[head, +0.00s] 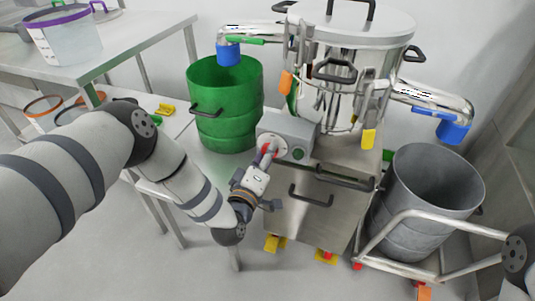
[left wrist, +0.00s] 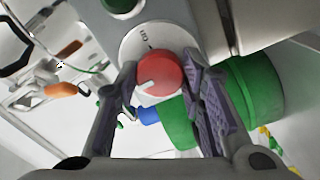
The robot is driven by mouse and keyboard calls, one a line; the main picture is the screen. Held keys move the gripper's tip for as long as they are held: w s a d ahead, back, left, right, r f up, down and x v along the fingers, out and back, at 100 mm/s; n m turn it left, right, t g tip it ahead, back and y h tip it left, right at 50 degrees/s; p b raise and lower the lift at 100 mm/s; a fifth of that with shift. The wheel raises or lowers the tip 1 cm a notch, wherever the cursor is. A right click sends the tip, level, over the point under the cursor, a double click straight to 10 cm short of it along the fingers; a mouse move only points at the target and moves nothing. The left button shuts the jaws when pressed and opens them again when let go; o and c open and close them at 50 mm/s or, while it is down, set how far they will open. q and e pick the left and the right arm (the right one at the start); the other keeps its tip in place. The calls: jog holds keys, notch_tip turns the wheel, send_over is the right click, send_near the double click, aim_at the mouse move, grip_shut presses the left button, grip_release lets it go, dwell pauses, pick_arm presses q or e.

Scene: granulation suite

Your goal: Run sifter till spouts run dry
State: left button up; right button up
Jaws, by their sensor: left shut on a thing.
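The steel sifter (head: 325,92) stands on a steel cabinet (head: 305,210). Its control box (head: 288,132) has a green button (head: 298,153) and a red knob (left wrist: 160,76). My left gripper (head: 268,152) is shut on the red knob, one finger on each side; the knob's white pointer angles to the lower left in the left wrist view. The left spout's blue end (head: 229,53) is over the green drum (head: 225,88). The right spout's blue end (head: 453,131) is over the grey drum (head: 430,205). I see no falling material at either spout. My right gripper is out of view.
A steel table (head: 125,45) at upper left holds a purple-rimmed tub (head: 68,40). A lower table (head: 160,132) carries small yellow items (head: 166,110). A tubular-framed trolley (head: 440,222) carries the grey drum. The floor at lower middle is clear.

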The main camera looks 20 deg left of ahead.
pick_arm(q)
jog(key=o, duration=1.1)
jog(key=shift+o, duration=0.2)
jog(key=s, duration=1.2)
jog(key=shift+a, duration=0.2)
jog(key=s+d+f+m+g+h+p, duration=0.1)
jog(key=s+f+m+g+p, duration=0.2)
jog(key=s, duration=0.4)
jog(key=s+d+f+m+g, duration=0.1)
jog(key=s+f+m+g, duration=0.2)
jog(key=s+g, duration=0.25)
jog(key=s+d+f+m+g+h+p, duration=0.1)
jog(key=s+f+m+g+p, duration=0.2)
jog(key=s, duration=0.4)
jog(key=s+a+r+m+g+y, duration=0.1)
jog(key=s+a+g, duration=0.3)
jog(key=s, duration=0.6)
jog(key=s+a+r+m+g+y, duration=0.1)
jog(key=s+a+r+m+g, duration=0.1)
jog(key=s, duration=0.9)
jog(key=a+r+g, duration=0.1)
jog(key=a+g, duration=0.1)
jog(key=g, duration=0.1)
jog(key=shift+y+p, duration=0.3)
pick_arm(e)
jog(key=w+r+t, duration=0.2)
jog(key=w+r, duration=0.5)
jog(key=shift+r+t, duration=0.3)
